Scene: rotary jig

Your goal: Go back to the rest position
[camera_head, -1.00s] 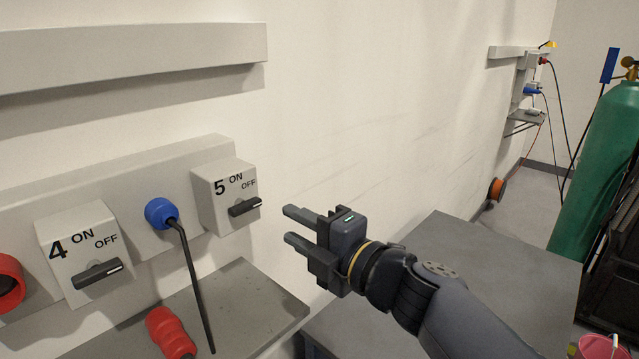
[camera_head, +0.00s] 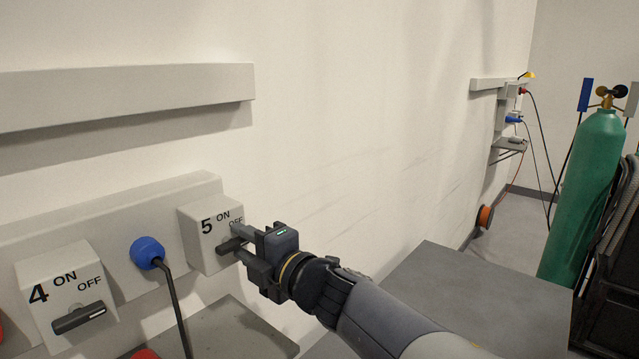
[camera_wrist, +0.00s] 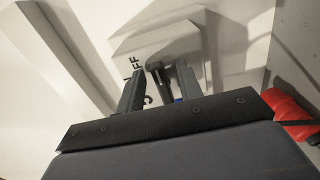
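My gripper (camera_head: 243,243) is at the front of switch box 5 (camera_head: 200,240), its fingers pointing left toward the wall. It is open, with one finger on each side of the dark switch handle (camera_head: 230,244). In the wrist view the handle (camera_wrist: 158,74) stands between the spread fingers (camera_wrist: 160,88), with gaps visible beside it. Part of the handle and of the OFF label is hidden by the fingers in the head view. Whether a finger touches the handle I cannot tell.
Switch box 4 (camera_head: 65,290) and a blue plug (camera_head: 147,252) with a black cable sit left of box 5. A grey shelf (camera_head: 235,330) lies below. A grey table top (camera_head: 470,300) and a green gas cylinder (camera_head: 582,195) stand to the right. The wall above my arm is clear.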

